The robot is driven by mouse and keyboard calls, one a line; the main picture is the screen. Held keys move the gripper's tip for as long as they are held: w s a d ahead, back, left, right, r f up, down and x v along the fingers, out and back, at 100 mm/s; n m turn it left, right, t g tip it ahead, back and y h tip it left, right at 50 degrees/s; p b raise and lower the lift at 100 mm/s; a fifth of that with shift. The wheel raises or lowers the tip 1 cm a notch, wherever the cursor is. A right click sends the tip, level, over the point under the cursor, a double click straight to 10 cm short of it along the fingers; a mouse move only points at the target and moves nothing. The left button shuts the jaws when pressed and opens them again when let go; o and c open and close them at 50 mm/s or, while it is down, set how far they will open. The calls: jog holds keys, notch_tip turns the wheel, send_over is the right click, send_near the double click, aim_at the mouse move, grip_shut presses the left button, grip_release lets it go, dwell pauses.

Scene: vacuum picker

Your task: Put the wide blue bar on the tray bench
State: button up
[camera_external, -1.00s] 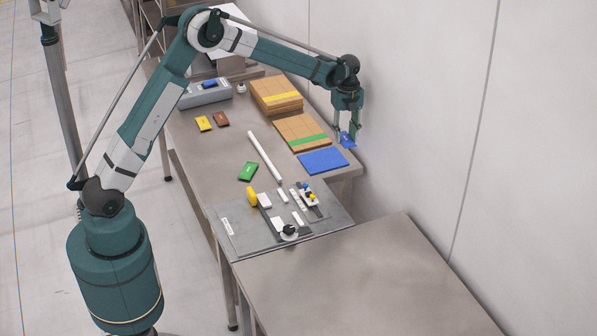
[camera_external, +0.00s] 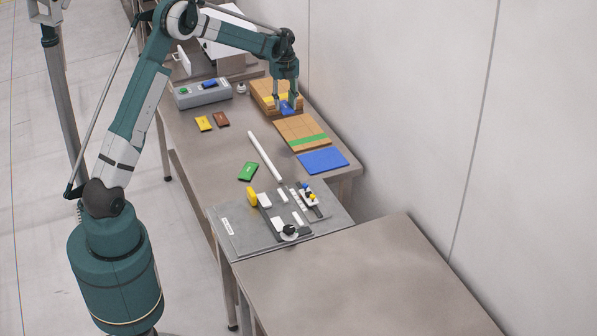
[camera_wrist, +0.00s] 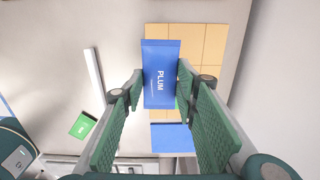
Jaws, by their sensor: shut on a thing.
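My gripper (camera_external: 286,102) is shut on a wide blue bar (camera_external: 287,108). In the wrist view the bar (camera_wrist: 160,60) lies between the two green fingers and shows the white word PLUM. In the external view the bar is in front of the cardboard-coloured stack with a yellow stripe (camera_external: 268,92), at the back of the bench (camera_external: 190,146); its height above the stack is hard to tell. A smaller-looking blue bar (camera_external: 209,84) lies on a grey box (camera_external: 187,97). I cannot tell which surface is the tray bench.
A green-striped board (camera_external: 300,128) and a blue mat (camera_external: 323,160) lie along the wall side. The front table (camera_external: 350,275) is bare.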

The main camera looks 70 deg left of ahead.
send_over(239, 116)
jog(key=shift+a+f, duration=0.2)
jog(key=shift+f+b, duration=0.5)
jog(key=shift+f, duration=2.65)
jog(key=shift+f, duration=0.1)
jog(key=shift+f, duration=1.75)
jog(key=shift+f+b, duration=0.15)
jog(key=shift+b, duration=0.2)
jog(key=o, duration=0.9)
